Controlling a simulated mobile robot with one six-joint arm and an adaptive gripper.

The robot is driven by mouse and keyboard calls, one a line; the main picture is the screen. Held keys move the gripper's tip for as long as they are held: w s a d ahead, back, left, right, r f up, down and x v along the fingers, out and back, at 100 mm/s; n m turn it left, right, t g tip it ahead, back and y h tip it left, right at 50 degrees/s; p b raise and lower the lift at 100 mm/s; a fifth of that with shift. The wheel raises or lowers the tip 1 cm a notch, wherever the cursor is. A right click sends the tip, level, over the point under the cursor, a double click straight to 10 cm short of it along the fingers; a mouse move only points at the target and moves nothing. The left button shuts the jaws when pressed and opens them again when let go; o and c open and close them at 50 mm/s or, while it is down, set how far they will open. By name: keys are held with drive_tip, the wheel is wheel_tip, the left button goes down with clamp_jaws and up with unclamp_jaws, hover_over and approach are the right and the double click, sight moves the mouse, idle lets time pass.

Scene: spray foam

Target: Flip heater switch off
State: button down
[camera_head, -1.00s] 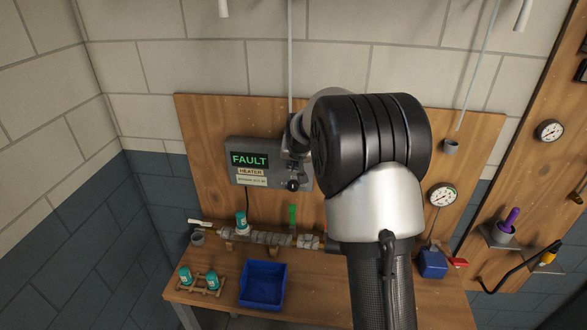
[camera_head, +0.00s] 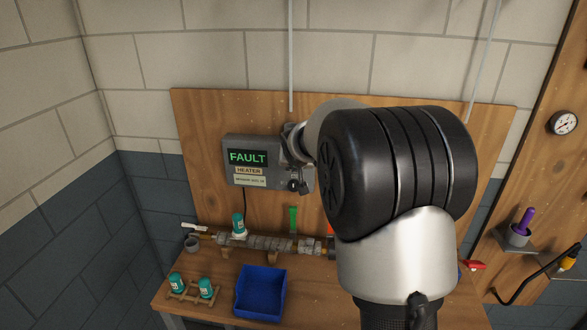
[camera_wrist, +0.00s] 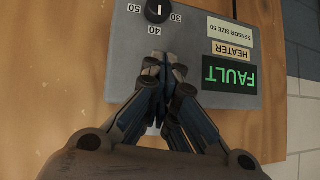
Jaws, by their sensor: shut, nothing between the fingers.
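The grey heater box (camera_head: 270,178) is on the wooden backboard, with a green "FAULT" display (camera_head: 248,157) and a "HEATER" label below it. In the wrist view the box (camera_wrist: 190,50) appears upside down, with the display (camera_wrist: 230,74) at right and a black dial (camera_wrist: 158,10) marked 30, 40 and 50 at top. My gripper (camera_wrist: 166,62) is shut and empty, its tips in front of the box between the dial and the display side. It also shows at the box's right part in the head view (camera_head: 297,186). The heater switch cannot be made out; my fingers cover that area.
A wooden bench (camera_head: 220,305) below holds a blue bin (camera_head: 260,292), teal-capped bottles (camera_head: 205,288) in a rack and a wrapped pipe (camera_head: 270,243). A grey conduit (camera_head: 291,60) rises above the box.

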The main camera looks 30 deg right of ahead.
drive_tip(key=shift+f+b, duration=0.2)
drive_tip(key=shift+b, duration=0.35)
drive_tip(key=shift+s+a+f+b, duration=0.2)
drive_tip(key=shift+f+b, duration=0.35)
drive_tip(key=shift+b, duration=1.75)
drive_tip(key=shift+s+f+b, duration=0.15)
drive_tip(key=shift+f+b, duration=0.85)
drive_tip(key=shift+b, duration=0.65)
drive_tip(key=shift+r, duration=0.25)
drive_tip(key=shift+r+p, duration=0.65)
drive_tip(key=shift+r, duration=0.05)
drive_tip(key=shift+s, duration=0.1)
